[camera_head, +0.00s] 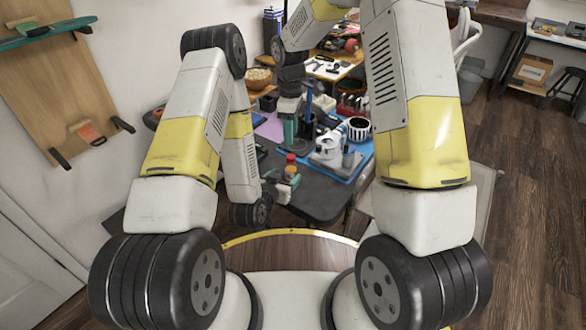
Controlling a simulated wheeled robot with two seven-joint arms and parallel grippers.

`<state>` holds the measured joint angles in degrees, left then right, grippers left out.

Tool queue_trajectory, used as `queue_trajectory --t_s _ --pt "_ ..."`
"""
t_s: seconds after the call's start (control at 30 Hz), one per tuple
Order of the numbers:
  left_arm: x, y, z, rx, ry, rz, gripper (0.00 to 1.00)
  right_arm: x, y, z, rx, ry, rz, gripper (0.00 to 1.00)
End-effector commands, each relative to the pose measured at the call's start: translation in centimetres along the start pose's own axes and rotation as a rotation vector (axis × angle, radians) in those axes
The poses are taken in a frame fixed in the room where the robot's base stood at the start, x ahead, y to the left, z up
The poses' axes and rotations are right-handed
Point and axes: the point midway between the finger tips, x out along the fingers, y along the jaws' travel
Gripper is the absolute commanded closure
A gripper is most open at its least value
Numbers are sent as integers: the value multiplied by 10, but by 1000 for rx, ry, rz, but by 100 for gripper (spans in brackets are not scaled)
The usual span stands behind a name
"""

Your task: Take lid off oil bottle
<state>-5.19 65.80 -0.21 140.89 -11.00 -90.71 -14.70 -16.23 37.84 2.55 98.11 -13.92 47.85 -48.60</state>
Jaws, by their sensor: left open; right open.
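A small bottle with a red top (291,158) stands near the table's front left edge; it looks like the oil bottle, but is too small to make out fully. My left gripper (288,183) is open, low at the table's near edge, just in front of the bottle and partly covering its lower part. I cannot tell whether its fingers touch the bottle. My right gripper (291,135) is open and points down over the table, behind the bottle. Its fingertips are hard to make out.
The dark table (322,190) has a clear front right area. A blue mat (362,168) holds a white microscope-like device (328,148) and a round black-and-white item (358,128). A wooden bowl (258,77) and more tools crowd the back. My arms hide much of both sides.

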Motion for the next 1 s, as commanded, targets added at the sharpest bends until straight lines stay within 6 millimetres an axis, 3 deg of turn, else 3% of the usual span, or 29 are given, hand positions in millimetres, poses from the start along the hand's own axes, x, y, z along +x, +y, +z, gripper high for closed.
queue_trajectory --t_s 0.2,0.4,0.77,0.8,1.0 --pt "35 0 -1 0 3 0 38 0 0 0 1 0 0 57" --pt "58 0 -1 0 2 0 38 0 0 0 1 0 0 57" --pt "65 0 0 0 0 0 38 0 0 0 2 0 0 57" --pt "65 0 0 0 0 0 40 0 0 0 2 0 0 57" --pt "65 0 0 0 0 0 79 0 0 0 2 0 0 57"
